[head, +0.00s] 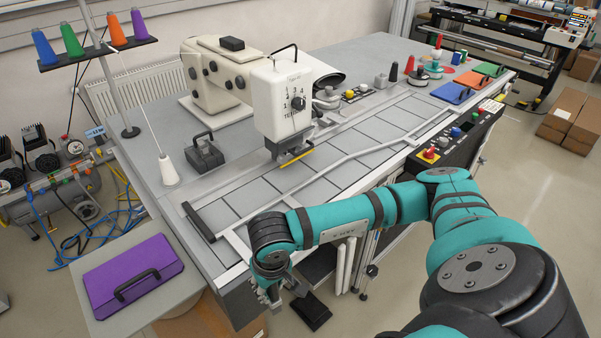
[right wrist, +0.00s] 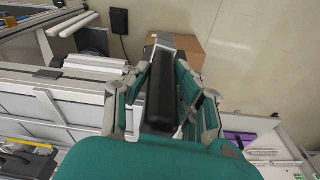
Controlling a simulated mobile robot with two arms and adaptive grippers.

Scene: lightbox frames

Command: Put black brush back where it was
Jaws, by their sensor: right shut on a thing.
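My right gripper (head: 272,293) hangs low off the front left corner of the work table, pointing down. In the right wrist view its fingers (right wrist: 160,95) are closed on the sides of a long black thing (right wrist: 159,103), which looks like the black brush. My left gripper does not show.
The work table (head: 232,198) carries a cream sewing machine (head: 281,100). A purple folder (head: 128,276) lies on a low side surface at the left. A cardboard box (right wrist: 185,45) and a flat black pad (right wrist: 119,21) are below the gripper.

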